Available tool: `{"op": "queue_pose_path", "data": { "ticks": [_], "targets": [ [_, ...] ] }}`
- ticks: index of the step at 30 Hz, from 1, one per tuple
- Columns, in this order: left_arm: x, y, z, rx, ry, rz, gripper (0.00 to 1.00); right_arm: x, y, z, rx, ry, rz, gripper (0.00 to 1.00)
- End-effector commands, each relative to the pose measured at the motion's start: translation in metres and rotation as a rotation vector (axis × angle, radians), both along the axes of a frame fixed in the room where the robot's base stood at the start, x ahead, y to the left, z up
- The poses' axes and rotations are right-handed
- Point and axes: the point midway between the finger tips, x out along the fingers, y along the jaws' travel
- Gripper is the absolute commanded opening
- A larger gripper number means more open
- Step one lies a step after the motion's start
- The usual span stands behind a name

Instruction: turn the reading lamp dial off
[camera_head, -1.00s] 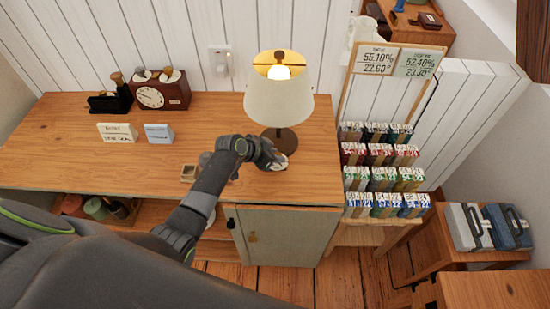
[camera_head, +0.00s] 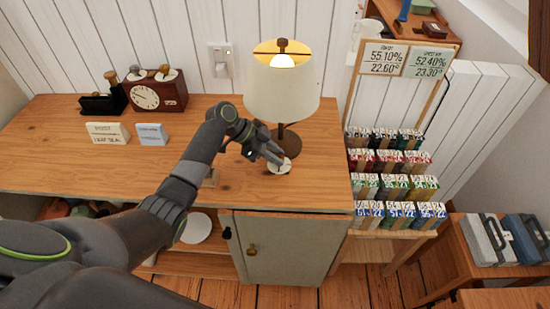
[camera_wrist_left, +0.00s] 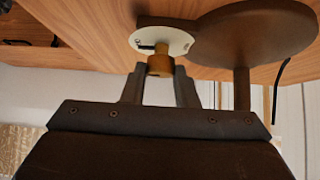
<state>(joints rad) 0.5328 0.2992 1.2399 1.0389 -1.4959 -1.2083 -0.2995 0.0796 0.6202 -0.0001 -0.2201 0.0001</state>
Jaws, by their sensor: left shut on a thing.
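The reading lamp (camera_head: 281,92) stands near the right end of the wooden counter, and its bulb glows under the cream shade. Its dark round base (camera_head: 288,142) also shows in the left wrist view (camera_wrist_left: 255,35). The dial is a white disc (camera_wrist_left: 150,38) with a brass knob (camera_wrist_left: 160,63), beside the lamp base. In the head view the white disc (camera_head: 284,168) shows partly behind my fingers. My left gripper (camera_head: 275,158) is at the dial, and in the left wrist view its fingers (camera_wrist_left: 160,82) are around the knob, shut on it. My right gripper is not in view.
A clock (camera_head: 157,94) and two small signs (camera_head: 108,133) stand on the counter's left part. A cabinet door (camera_head: 283,247) is below the lamp. A rack of several coloured boxes (camera_head: 390,185) stands to the right. The counter's middle is mostly clear.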

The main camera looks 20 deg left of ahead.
Motion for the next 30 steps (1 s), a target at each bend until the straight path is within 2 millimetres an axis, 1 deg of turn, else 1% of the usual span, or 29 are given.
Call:
{"op": "queue_pose_path", "data": {
  "ticks": [3,14,15,19,20,30],
  "targets": [
    [0.0,-0.0001,-0.0011,0.001,0.002,-0.013,0.04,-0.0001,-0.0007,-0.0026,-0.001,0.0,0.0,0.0],
    [-0.0003,-0.0002,-0.0008,0.0,0.003,-0.016,0.04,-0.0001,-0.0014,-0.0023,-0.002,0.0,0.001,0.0],
    [-0.0003,-0.0002,-0.0008,0.0,0.003,-0.016,0.29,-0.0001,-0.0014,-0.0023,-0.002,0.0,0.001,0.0],
    [-0.0003,-0.0002,-0.0008,0.0,0.002,-0.015,0.46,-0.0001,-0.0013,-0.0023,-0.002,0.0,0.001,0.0],
    [-0.0004,-0.0002,-0.0008,0.0,0.002,-0.015,0.48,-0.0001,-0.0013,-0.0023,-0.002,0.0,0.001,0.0],
    [-0.0005,0.0031,0.0021,0.001,0.0,-0.014,0.48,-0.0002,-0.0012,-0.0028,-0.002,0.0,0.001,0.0]
  ]
}}
